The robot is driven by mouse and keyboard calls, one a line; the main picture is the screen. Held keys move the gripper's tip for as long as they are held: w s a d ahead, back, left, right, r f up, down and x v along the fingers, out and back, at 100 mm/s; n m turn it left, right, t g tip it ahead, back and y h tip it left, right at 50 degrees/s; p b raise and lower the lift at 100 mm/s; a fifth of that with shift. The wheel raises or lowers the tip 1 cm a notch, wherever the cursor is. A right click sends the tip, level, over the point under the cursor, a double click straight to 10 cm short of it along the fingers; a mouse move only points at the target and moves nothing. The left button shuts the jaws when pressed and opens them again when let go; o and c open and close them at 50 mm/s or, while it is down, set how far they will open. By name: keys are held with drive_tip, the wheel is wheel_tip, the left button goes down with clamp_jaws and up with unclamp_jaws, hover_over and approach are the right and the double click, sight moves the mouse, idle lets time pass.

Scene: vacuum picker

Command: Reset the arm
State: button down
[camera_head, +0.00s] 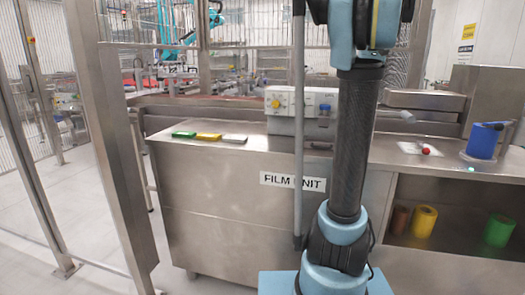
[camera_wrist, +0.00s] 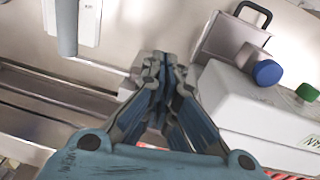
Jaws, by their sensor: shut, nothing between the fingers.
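My arm rises in front of the steel cabinet in the camera_head view, and its upper part runs out of the top of the picture. My gripper is outside that view. In the camera_wrist view my gripper (camera_wrist: 158,62) is shut, with its fingertips together and nothing between them. Beyond the fingers there are steel surfaces. A white box (camera_wrist: 255,118) with a blue cap and a green cap lies to the right of the fingers, and no contact with it shows.
A steel cabinet (camera_head: 225,195) labelled "FILM UNIT" bears green, yellow and grey flat items on top. A control box (camera_head: 292,102) with yellow and blue knobs stands behind.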

drive_tip(key=s+a+f, duration=0.7)
drive_tip(key=s+f, duration=0.1)
drive_tip(key=f, duration=0.4)
drive_tip(key=s+a+f+n+t, duration=0.1)
drive_tip(key=s+a+f, duration=0.6)
drive_tip(key=f, duration=0.6)
drive_tip(key=s+a+f+n, duration=0.1)
drive_tip(key=s+a+f, duration=0.6)
drive_tip(key=s+f, duration=0.4)
drive_tip(key=shift+a+f+t+y, duration=0.25)
drive_tip(key=shift+f+t+y, duration=0.15)
drive_tip(key=shift+f, duration=0.4)
